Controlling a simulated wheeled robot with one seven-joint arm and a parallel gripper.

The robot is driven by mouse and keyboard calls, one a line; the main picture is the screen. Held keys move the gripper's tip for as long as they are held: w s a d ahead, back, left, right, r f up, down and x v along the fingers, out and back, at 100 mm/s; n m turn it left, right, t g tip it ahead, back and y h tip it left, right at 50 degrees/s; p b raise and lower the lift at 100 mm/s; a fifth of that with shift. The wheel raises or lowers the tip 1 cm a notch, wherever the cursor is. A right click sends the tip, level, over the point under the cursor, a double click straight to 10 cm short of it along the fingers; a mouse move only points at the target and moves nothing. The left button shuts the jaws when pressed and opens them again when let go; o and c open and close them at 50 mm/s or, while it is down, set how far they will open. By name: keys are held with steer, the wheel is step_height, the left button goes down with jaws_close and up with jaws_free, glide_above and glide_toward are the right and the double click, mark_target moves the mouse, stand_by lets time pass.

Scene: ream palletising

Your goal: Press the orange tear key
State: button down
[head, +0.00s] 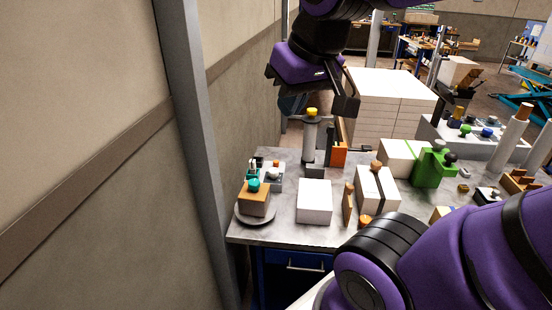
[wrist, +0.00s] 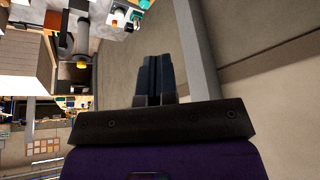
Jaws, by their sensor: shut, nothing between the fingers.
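A small orange key (head: 276,163) shows on top of a small grey device (head: 273,177) at the back left of the workbench, in the head view. It is small there, and any marking on it cannot be read. My gripper (head: 346,104) hangs in the air above the back of the bench, higher than the device and to its right in the picture, touching nothing. In the wrist view my gripper's dark fingers (wrist: 153,75) are together and empty. The device lies near the top edge of the wrist view, where the key cannot be clearly picked out.
A post with a yellow knob (head: 312,113) stands on the bench behind the device. A teal-knobbed block (head: 254,198) sits in front of it. White reams (head: 314,201) and a green tool (head: 431,168) are to the right. A wall and grey pillar (head: 190,120) close the left side.

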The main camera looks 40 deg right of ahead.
steer(key=w+d+m+g, duration=0.15)
steer(key=w+d, duration=0.25)
steer(key=w, duration=0.8)
steer(key=m+g, duration=0.4)
steer(key=m, duration=0.3)
glide_above(276, 162)
step_height(276, 162, down, 25)
steer(key=shift+w+r+t, duration=0.1)
steer(key=shift+t, duration=0.15)
step_height(276, 162, down, 14)
